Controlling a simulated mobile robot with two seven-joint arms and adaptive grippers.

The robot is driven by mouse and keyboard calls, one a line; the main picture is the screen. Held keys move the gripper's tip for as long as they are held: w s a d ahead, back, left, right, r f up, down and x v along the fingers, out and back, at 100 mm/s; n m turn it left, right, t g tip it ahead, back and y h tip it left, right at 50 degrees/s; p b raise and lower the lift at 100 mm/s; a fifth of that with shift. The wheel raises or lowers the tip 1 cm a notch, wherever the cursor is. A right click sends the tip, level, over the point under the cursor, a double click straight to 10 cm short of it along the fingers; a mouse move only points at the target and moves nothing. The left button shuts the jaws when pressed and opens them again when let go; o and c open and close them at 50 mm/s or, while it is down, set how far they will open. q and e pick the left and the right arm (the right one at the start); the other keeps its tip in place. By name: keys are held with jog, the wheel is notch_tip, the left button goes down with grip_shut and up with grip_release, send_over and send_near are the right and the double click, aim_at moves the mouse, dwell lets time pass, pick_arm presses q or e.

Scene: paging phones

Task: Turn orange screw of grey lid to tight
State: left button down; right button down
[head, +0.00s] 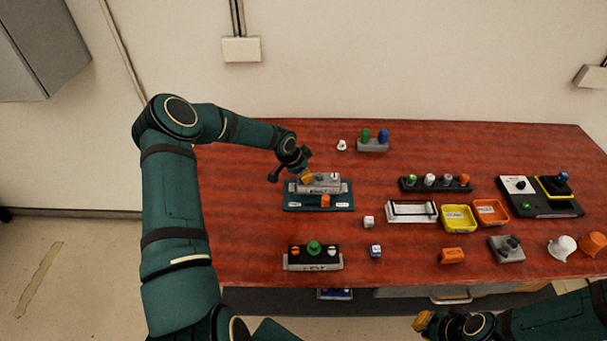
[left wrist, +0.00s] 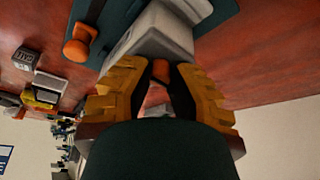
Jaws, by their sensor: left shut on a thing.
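The grey lid (head: 326,181) sits on a teal base (head: 338,205) at the left of the table. My left gripper (head: 307,179) is at the left end of the lid, reaching down from above. In the left wrist view my yellow-tipped fingers (left wrist: 160,88) are closed around the orange screw (left wrist: 161,70) beside the grey lid (left wrist: 160,38). Most of the screw is hidden by the fingers. An orange knob (head: 326,200) stands on the front of the teal base, also in the left wrist view (left wrist: 80,46). My right gripper (head: 424,322) is at the bottom edge, away from the lid.
A black-topped block (head: 313,262) with orange, green and white knobs stands in front. A grey holder (head: 372,146) with green and blue knobs is behind. Yellow (head: 458,219) and orange trays (head: 490,212) stand farther right.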

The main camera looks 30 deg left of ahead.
dwell(0.8)
pick_arm(q)
jog(key=c, duration=0.8)
grip_release()
jog(key=shift+c, duration=0.2)
jog(key=v, duration=1.2)
